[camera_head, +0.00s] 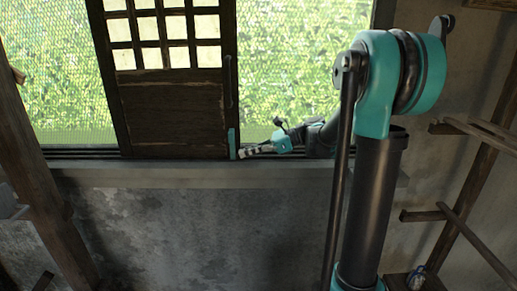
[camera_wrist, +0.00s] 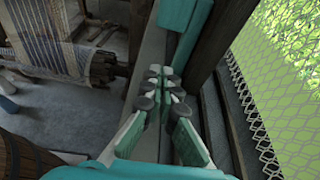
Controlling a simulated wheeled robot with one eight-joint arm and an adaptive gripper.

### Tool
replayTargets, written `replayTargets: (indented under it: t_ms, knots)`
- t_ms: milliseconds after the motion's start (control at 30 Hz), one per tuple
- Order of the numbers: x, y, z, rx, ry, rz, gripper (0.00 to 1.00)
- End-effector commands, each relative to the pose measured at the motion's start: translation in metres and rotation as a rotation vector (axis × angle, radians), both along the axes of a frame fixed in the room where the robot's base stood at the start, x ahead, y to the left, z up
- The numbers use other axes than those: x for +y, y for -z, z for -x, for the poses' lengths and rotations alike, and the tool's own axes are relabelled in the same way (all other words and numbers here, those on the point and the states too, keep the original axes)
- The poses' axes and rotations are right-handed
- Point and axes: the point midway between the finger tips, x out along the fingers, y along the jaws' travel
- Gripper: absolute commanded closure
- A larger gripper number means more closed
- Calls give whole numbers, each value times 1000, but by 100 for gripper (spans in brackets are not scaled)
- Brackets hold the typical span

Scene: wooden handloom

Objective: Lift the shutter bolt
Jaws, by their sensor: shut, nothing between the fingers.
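The dark wooden shutter (camera_head: 170,112) stands upright in the window opening, with a lattice in its upper part. The shutter bolt, a narrow teal upright piece (camera_head: 232,142), is at the shutter's lower right edge. In the wrist view a teal upright piece that looks like the bolt (camera_wrist: 192,32) rises at the top, beside dark wood. My gripper (camera_head: 241,153) is just right of the bolt's lower end, low over the sill. Its fingers (camera_wrist: 167,73) are shut and empty, with the tips close below the teal piece. I cannot tell whether they touch it.
A dark pull handle (camera_head: 228,82) is on the shutter's right edge. The grey sill (camera_head: 120,178) runs below. Mesh (camera_wrist: 250,115) covers the window opening. A loom with striped cloth (camera_wrist: 50,38) and a wooden barrel (camera_wrist: 25,155) stand at left in the wrist view.

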Motion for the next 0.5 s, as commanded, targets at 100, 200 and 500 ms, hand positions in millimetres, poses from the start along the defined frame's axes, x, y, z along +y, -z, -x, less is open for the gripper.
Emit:
replayTargets:
  t_ms: [100, 200, 500]
  knots:
    - [24, 8, 0, 0, -5, 0, 100]
    - [28, -1, 0, 0, 0, 0, 100]
    - [27, -28, -1, 0, 0, 0, 100]
